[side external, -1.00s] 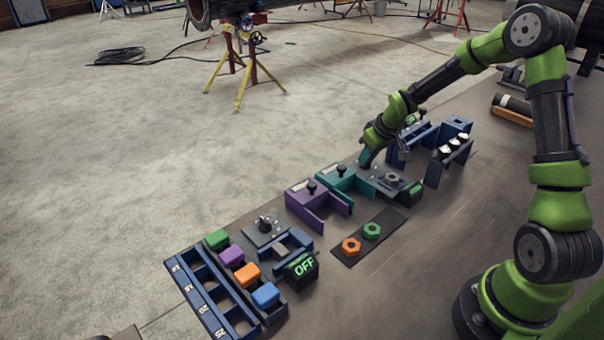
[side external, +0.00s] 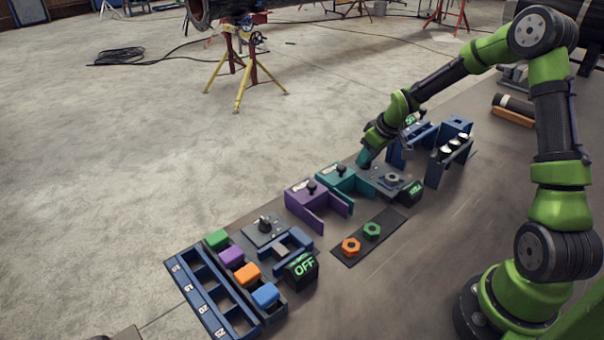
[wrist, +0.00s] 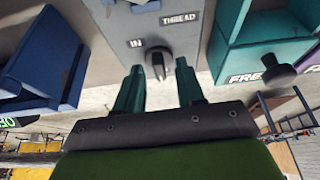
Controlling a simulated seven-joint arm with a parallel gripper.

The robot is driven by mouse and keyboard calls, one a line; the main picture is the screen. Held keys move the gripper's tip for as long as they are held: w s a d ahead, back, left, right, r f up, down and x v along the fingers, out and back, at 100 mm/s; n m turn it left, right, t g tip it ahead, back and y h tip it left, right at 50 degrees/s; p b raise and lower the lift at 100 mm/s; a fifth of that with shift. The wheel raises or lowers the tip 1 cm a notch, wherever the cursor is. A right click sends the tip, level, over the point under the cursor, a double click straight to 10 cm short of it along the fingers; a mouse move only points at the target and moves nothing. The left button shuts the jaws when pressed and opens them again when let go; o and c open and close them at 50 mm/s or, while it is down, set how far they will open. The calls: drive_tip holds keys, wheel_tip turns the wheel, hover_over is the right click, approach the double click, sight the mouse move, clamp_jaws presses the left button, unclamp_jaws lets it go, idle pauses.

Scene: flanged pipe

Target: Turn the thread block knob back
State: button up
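The thread block (wrist: 140,25) is a grey panel in the wrist view, labelled IN and THREAD. Its dark knob (wrist: 158,58) has a pointer ridge and sits just right of the IN label. My gripper (wrist: 158,72) is open, with one teal finger on each side of the knob and a visible gap on both sides. In the side view, the gripper (side external: 364,160) is low at the far left end of the thread block (side external: 376,180); the knob is hidden there. A grey nut-like ring (side external: 392,180) lies on the block.
A teal box (side external: 340,182) and a purple box (side external: 308,200), each with a black knob, stand close by. A blue fixture (side external: 397,155) is on the other side. A small dark display (side external: 410,192) stands at the block's near end.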

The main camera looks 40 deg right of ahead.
drive_tip(key=v, duration=1.7)
drive_tip(key=shift+f, duration=0.15)
drive_tip(key=s+a+r+m+t+y, duration=0.1)
drive_tip(key=s+a+r+m, duration=0.1)
drive_tip(key=s+a, duration=0.6)
drive_tip(key=s+a+r+m+t+y, duration=0.1)
drive_tip(key=s+a+r+m, duration=0.1)
drive_tip(key=s+a, duration=0.6)
drive_tip(key=a+r, duration=0.1)
drive_tip(key=a, duration=0.2)
drive_tip(key=shift+a+r+t, duration=0.15)
drive_tip(key=shift+r+t, duration=0.1)
drive_tip(key=shift+t, duration=0.15)
